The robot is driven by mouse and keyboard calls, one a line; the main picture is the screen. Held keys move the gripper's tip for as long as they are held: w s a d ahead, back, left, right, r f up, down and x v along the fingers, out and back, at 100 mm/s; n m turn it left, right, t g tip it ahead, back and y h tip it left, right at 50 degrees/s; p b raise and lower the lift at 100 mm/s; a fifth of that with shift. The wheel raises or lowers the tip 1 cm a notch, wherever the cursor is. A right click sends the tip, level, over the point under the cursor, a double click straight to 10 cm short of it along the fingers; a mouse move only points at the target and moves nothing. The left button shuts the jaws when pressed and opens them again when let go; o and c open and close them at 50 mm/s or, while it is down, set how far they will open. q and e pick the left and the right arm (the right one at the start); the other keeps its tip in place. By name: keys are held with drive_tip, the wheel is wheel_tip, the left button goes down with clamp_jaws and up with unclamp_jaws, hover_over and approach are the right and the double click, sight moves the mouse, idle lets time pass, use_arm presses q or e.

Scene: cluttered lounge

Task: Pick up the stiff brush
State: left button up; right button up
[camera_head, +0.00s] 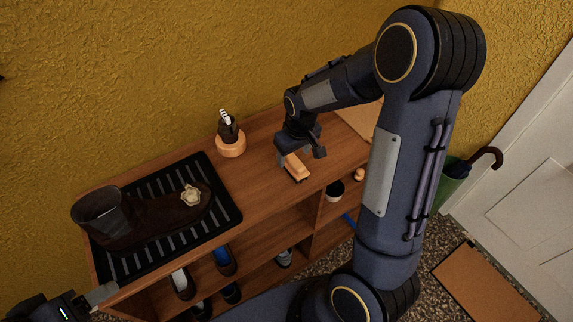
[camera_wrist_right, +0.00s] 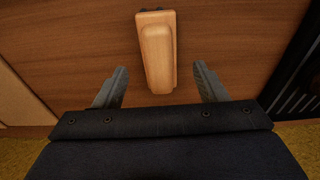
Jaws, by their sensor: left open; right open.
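The stiff brush (camera_head: 295,167) lies on top of the wooden shelf unit, a light wood block with dark bristles just showing at its far end in the right wrist view (camera_wrist_right: 156,52). My right gripper (camera_head: 299,156) is above it and open. In the right wrist view, the two fingers (camera_wrist_right: 160,88) stand apart with the brush's near end between and beyond them. I cannot tell the exact height gap. My left gripper (camera_head: 88,300) is at the lower left, open and empty, partly cut off by the picture edge.
A small dark object on a round wooden base (camera_head: 231,146) stands near the wall. Shoes (camera_head: 224,260) fill lower shelves.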

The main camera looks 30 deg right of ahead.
sight(293, 158)
drive_tip(key=f, duration=0.2)
drive_tip(key=w+f, duration=0.1)
drive_tip(key=f, duration=0.2)
drive_tip(key=shift+f, duration=0.15)
drive_tip(key=shift+c, duration=0.3)
drive_tip(key=c, duration=1.1)
drive_tip(key=shift+o, duration=0.2)
